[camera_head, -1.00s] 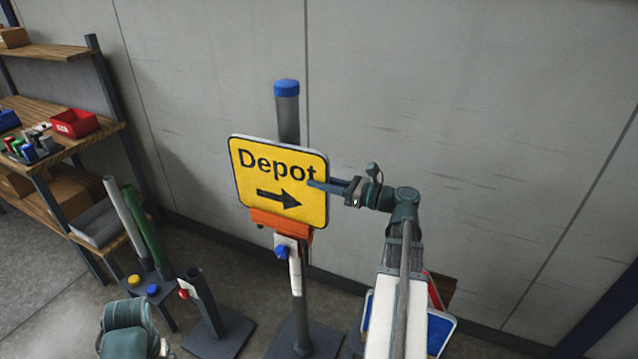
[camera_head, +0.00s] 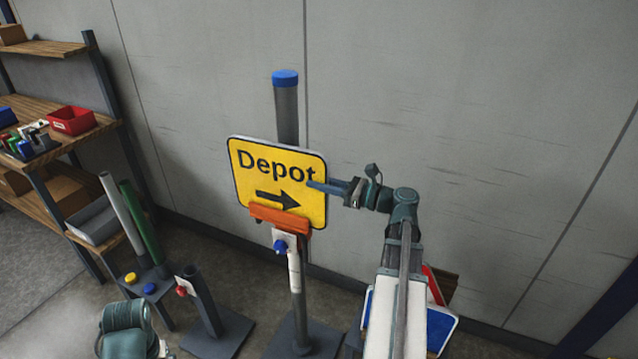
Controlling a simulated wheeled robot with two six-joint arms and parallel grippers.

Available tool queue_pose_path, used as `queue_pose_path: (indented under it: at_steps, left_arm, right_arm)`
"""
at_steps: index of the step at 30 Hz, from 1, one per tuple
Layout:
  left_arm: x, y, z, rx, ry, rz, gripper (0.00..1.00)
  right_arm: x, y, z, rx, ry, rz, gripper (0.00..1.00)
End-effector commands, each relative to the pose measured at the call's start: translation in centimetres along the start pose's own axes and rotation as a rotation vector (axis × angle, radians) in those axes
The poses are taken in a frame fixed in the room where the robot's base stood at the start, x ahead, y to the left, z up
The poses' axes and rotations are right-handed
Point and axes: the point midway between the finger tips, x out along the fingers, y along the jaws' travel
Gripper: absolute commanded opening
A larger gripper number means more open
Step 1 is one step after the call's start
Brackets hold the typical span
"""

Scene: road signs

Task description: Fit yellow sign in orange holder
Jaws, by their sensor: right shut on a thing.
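The yellow sign (camera_head: 262,170) reads "Depot" with a black arrow pointing right. It stands upright in front of a grey post with a blue cap (camera_head: 285,112). The orange holder (camera_head: 279,216) is on that post and crosses in front of the sign's lower part. My right gripper (camera_head: 324,187) is shut on the sign's right edge. My left arm shows only in part at the bottom left, and its gripper is out of view.
A shorter post on a base (camera_head: 205,307) stands left of the signpost. A shelf with a red bin (camera_head: 72,120) is at the far left. A blue-edged sign (camera_head: 441,329) leans low behind my right arm. The grey wall (camera_head: 450,120) is close behind.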

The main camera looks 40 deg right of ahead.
Motion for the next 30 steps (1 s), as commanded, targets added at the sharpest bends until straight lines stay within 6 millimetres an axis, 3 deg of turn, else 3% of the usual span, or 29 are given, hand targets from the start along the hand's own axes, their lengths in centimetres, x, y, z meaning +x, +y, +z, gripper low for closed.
queue_pose_path:
  at_steps: [2, 3, 9, 20, 30]
  left_arm:
    - [0.2, 0.0, 0.0, 0.0, 0.0, 0.0, 0.89]
    - [0.1, 0.0, 0.0, 0.0, 0.0, 0.0, 0.89]
    - [0.1, 0.0, 0.0, 0.0, 0.0, 0.0, 0.89]
    - [0.1, 0.0, 0.0, 0.0, 0.0, 0.0, 0.89]
    - [0.2, 0.0, 0.0, 0.0, 0.0, 0.0, 0.89]
  right_arm:
    - [0.0, 0.0, -0.1, 0.0, -0.002, 0.0, 0.0]
    - [0.0, 0.0, -0.1, 0.0, -0.002, 0.0, 0.23]
    - [0.0, 0.0, -0.1, 0.0, 0.0, 0.0, 0.55]
    - [-0.6, 0.0, -0.2, 0.0, 0.004, -0.002, 0.55]
    - [-7.3, -0.1, -0.2, 0.0, 0.001, -0.005, 0.55]
